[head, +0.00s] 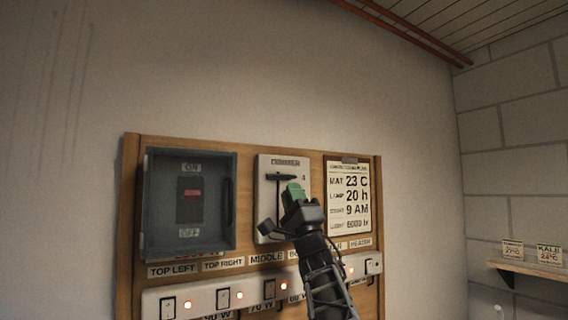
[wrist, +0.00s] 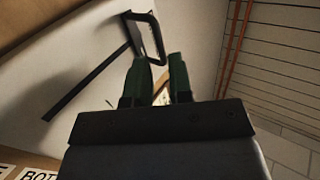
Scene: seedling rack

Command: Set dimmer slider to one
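The dimmer is a pale plate (head: 264,190) on the wooden board, with a dark upright slot and a black slider handle (head: 281,177) near the slot's top, close to a mark that looks like 4. Lower marks are hidden behind my gripper. In the wrist view the handle (wrist: 151,22) is a black loop standing out from the plate, with the dark slot (wrist: 88,83) running down-left from it. My gripper (head: 294,190) has green fingers, which also show in the wrist view (wrist: 160,62). They are apart, with the handle's near end just beyond or between the tips; contact is unclear.
A grey breaker box (head: 160,200) with a window stands left of the dimmer. A paper chart (head: 349,199) hangs right. Below runs a strip of switches (head: 203,300) with red lights. A small shelf (head: 535,269) is at the far right. The wall above is clear.

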